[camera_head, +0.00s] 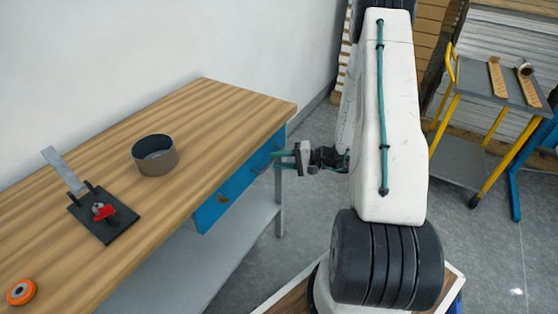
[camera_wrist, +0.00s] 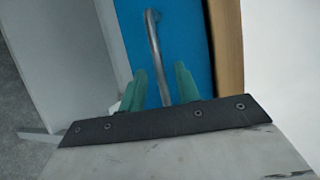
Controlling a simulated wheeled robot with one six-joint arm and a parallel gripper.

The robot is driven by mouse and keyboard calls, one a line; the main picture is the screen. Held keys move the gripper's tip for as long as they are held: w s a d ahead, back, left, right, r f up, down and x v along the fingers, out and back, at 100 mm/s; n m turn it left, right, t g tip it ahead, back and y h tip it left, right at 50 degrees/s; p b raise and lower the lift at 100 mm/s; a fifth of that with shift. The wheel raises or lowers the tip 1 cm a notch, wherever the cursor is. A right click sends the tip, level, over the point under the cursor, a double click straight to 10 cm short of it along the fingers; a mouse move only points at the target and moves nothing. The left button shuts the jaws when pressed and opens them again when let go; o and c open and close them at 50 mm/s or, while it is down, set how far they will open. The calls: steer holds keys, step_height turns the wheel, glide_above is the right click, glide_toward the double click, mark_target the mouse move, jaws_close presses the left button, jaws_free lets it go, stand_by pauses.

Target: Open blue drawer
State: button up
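The blue drawer front (camera_head: 236,187) sits under the wooden tabletop of the workbench and looks closed. In the wrist view the blue front (camera_wrist: 187,38) fills the upper middle. A curved metal handle (camera_wrist: 153,45) stands out from it. My gripper (camera_head: 276,159) is at the drawer side of the bench, near the bench's right end. In the wrist view its two green fingers (camera_wrist: 162,82) are apart, one on each side of the handle bar. A gap shows beside the bar, so the fingers do not look closed on it.
The workbench top (camera_head: 215,115) carries a dark round bowl (camera_head: 156,160), a black clamp fixture (camera_head: 105,222) and an orange wheel (camera_head: 21,292). A grey lower shelf (camera_head: 225,245) lies under the drawers. A yellow-framed cart (camera_head: 490,85) stands at the right.

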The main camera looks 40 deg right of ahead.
steer(key=shift+w+a, duration=0.15)
jaws_close()
